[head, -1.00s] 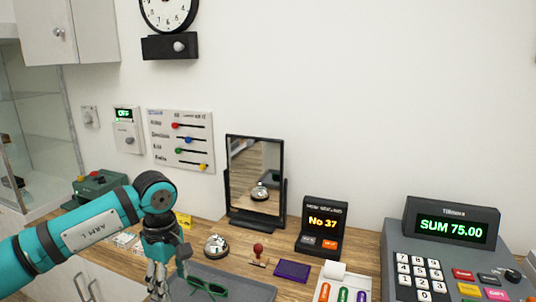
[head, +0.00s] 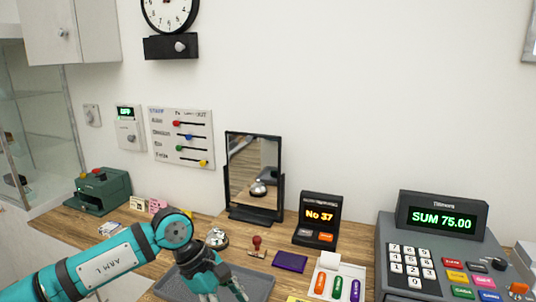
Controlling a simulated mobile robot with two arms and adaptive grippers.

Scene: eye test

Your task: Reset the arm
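My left arm (head: 110,262) is teal and black and comes in from the lower left. Its gripper (head: 222,292) points down over the grey tray (head: 262,281) on the wooden counter. The fingers run to the bottom edge of the view, so whether they are open or shut is unclear, and nothing is visibly held. Part of the tray is hidden behind the gripper. My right arm and gripper are not in view.
A silver bell (head: 217,238), red-handled stamp (head: 257,246) and purple pad (head: 290,261) stand near the gripper. Behind are a mirror (head: 254,175) and number display (head: 319,217). A cash register (head: 440,240) stands right, a green box (head: 103,192) left.

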